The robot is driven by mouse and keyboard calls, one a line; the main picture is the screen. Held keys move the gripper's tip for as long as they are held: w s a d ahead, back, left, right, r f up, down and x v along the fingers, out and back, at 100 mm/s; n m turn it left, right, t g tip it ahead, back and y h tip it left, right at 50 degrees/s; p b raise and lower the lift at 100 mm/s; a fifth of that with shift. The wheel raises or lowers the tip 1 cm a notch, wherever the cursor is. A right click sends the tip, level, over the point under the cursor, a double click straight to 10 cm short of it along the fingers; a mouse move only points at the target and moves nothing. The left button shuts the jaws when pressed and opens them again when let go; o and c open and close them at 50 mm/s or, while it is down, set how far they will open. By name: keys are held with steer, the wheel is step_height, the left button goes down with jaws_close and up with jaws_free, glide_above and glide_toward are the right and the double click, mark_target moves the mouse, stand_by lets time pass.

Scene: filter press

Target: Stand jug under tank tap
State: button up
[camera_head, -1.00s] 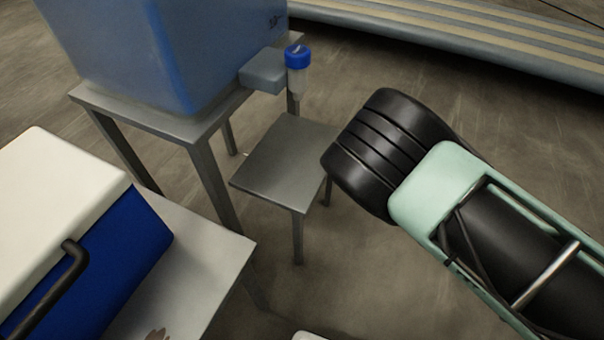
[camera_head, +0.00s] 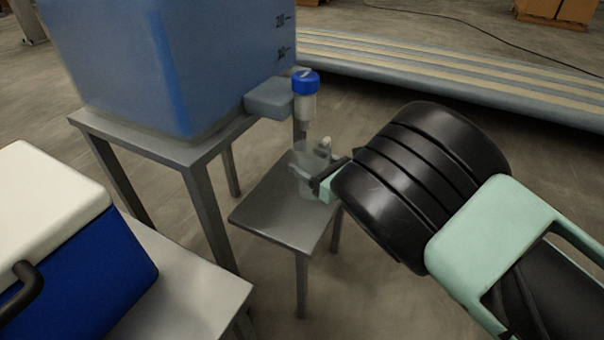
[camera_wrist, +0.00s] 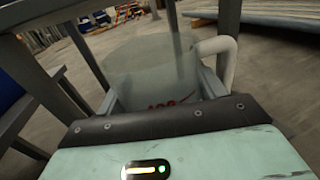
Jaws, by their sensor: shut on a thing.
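The clear jug (camera_head: 308,170) is in my gripper (camera_head: 318,182), over the small grey stand in the head view. In the wrist view the jug (camera_wrist: 150,72) looks upright, with a pale handle at its right and red marks low on its wall. My gripper (camera_wrist: 165,105) is shut on it. The tank tap (camera_head: 306,95), with a blue cap, is just above the jug's mouth in the head view. The blue tank (camera_head: 170,65) stands on a grey table behind. I cannot tell whether the jug's base touches the stand; my gripper partly hides it.
The small stand's top (camera_head: 262,215) is bare at its front and left. A blue and white cooler (camera_head: 85,270) sits on a grey table (camera_head: 200,290) at the lower left. A striped low platform (camera_head: 430,75) runs along the back right.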

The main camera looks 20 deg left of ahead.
steer(key=shift+b+x, duration=0.3)
steer(key=shift+x, duration=1.25)
steer(key=shift+f+b, duration=0.8)
steer(key=shift+f, duration=0.9)
steer(key=shift+f, duration=0.2)
steer(key=o, duration=1)
steer(key=shift+r, duration=0.1)
